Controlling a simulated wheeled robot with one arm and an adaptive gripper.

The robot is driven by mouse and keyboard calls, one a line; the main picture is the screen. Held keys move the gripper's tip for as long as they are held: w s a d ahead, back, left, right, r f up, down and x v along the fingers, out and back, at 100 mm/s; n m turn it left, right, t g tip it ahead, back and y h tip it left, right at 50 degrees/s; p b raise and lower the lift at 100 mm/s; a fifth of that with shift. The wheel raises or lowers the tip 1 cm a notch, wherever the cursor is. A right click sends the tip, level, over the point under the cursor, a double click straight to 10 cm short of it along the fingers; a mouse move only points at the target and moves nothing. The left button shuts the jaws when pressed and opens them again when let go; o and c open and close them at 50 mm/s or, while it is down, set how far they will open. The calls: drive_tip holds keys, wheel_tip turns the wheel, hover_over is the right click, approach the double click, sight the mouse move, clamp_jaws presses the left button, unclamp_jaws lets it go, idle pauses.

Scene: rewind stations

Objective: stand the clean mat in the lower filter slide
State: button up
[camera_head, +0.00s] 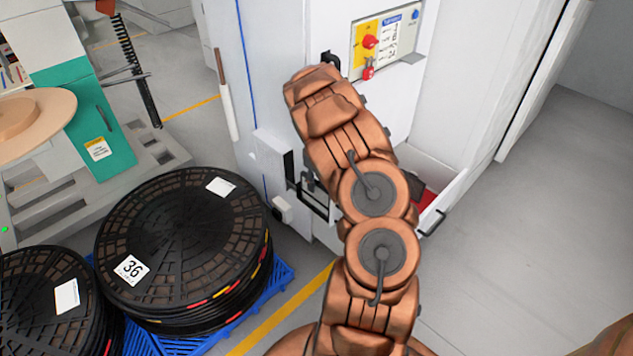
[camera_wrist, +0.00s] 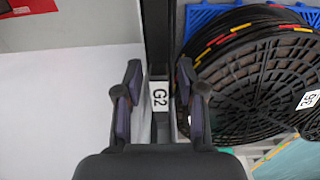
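In the wrist view my gripper (camera_wrist: 158,95) has its two fingers spread apart, with a clear gap between them. A white label reading G2 (camera_wrist: 159,95) shows in that gap, in line with a dark upright bar (camera_wrist: 158,40). A thin pale strip (camera_wrist: 146,125) stands just left of the label; I cannot tell whether it is the clean mat. No contact between fingers and label is visible. In the head view my arm hides my gripper. A black frame (camera_head: 312,199) sticks out low on the white cabinet (camera_head: 280,60), left of my arm; I cannot tell if it is the lower filter slide.
A stack of black reels (camera_head: 180,240) stands on a blue pallet (camera_head: 290,280) at left, close beside the fingers in the wrist view. A white open tray with red inside (camera_head: 425,198) juts out right of my arm. The grey floor (camera_head: 540,240) at right is clear.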

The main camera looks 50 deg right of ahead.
wheel_tip(320, 180, up, 12)
drive_tip(key=s+a+r+m, duration=0.1)
drive_tip(key=s+a+r, duration=0.3)
drive_tip(key=a+r, duration=0.6)
drive_tip(key=s+a+r+n+g, duration=0.1)
drive_tip(key=s+a+r+g, duration=0.1)
drive_tip(key=s+a, duration=2.4)
drive_tip(key=shift+a+r+g, duration=0.15)
drive_tip(key=shift+a+g, duration=0.25)
drive_tip(key=shift+a, duration=0.4)
